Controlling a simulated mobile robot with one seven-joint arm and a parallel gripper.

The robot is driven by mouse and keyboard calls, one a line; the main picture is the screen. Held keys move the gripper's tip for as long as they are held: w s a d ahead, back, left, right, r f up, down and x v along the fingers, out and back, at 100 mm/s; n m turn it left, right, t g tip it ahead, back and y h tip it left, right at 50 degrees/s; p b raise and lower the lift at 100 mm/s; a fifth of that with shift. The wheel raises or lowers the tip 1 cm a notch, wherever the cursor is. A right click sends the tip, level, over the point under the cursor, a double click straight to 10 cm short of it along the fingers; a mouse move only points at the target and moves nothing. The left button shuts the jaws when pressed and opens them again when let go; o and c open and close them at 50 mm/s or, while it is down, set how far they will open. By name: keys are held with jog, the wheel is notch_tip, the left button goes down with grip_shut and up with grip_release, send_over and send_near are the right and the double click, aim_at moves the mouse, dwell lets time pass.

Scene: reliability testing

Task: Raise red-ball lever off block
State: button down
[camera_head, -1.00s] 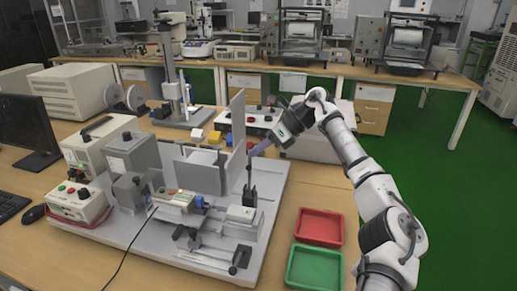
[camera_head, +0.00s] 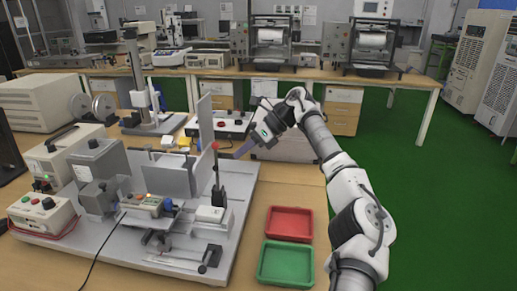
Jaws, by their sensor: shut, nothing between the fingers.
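The red-ball lever (camera_head: 215,146) stands upright on the right part of the grey test rig (camera_head: 240,205). Its small red ball is at the top of a thin shaft, and a dark block (camera_head: 219,194) is at its foot. Whether the lever rests on this block is too small to tell. My gripper (camera_head: 237,155) comes in from the right, its narrow purplish fingers pointing left and down toward the upper lever. The fingers are shut and empty. A small gap seems to separate the fingertips from the shaft.
A red tray (camera_head: 289,223) and a green tray (camera_head: 286,263) lie to the right of the rig. A control box with knobs (camera_head: 220,124) is behind. Grey machine boxes (camera_head: 98,170) fill the left.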

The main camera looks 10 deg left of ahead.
jog(key=shift+w+d+r, duration=0.15)
jog(key=shift+w+d, duration=0.6)
jog(key=shift+d, duration=0.2)
jog(key=shift+w+d+r, duration=0.15)
jog(key=shift+w+d, duration=0.6)
jog(key=shift+d, duration=0.15)
